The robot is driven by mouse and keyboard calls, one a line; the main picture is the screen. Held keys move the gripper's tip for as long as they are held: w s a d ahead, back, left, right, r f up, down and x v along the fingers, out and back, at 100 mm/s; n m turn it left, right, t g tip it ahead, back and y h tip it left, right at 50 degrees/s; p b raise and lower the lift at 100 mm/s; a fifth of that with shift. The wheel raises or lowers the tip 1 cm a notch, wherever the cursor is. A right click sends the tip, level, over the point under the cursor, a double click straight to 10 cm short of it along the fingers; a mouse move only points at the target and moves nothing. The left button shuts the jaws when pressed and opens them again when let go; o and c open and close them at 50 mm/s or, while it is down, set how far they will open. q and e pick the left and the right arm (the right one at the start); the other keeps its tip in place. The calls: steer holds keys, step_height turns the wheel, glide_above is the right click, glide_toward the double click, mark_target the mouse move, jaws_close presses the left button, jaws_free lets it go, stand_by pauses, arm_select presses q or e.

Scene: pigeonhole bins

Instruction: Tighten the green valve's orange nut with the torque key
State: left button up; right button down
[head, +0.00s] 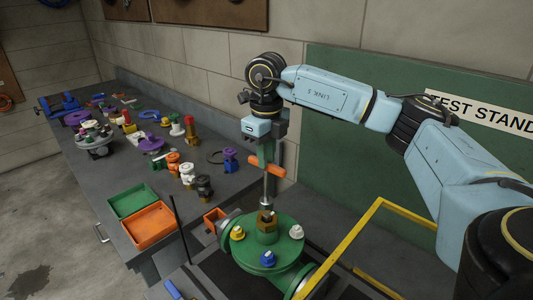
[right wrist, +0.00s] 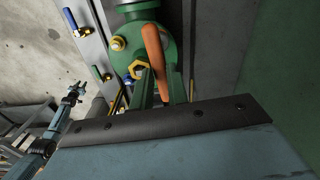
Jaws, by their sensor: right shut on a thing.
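The green valve (head: 265,248) stands at the front, with a brass hex piece (head: 267,225) on top. Its flange carries a yellow nut (head: 237,232), a white nut (head: 296,231) and a blue nut (head: 268,258). I cannot make out an orange nut. My right gripper (head: 266,160) is shut on the orange handle of the torque key (head: 267,167), above the valve. The key's grey shaft points down and its lower end appears at the brass piece; I cannot tell if they touch. The handle (right wrist: 155,55) also shows in the right wrist view. There, my left gripper (right wrist: 75,93) is small and unclear.
A grey bench (head: 205,225) runs back to the left, with many coloured fittings. A green tray (head: 132,201) and an orange tray (head: 150,226) sit near its front edge. A yellow rail (head: 345,240) stands right of the valve. A green panel (head: 350,130) is behind.

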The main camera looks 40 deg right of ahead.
steer(key=shift+f+b, duration=0.5)
steer(key=shift+f, duration=0.4)
steer(key=c, duration=1.3)
jaws_free()
steer(key=shift+r, duration=0.1)
steer(key=shift+r+p, duration=1.05)
steer(key=shift+r, duration=0.15)
steer(key=shift+f, duration=0.1)
steer(key=shift+m, duration=0.3)
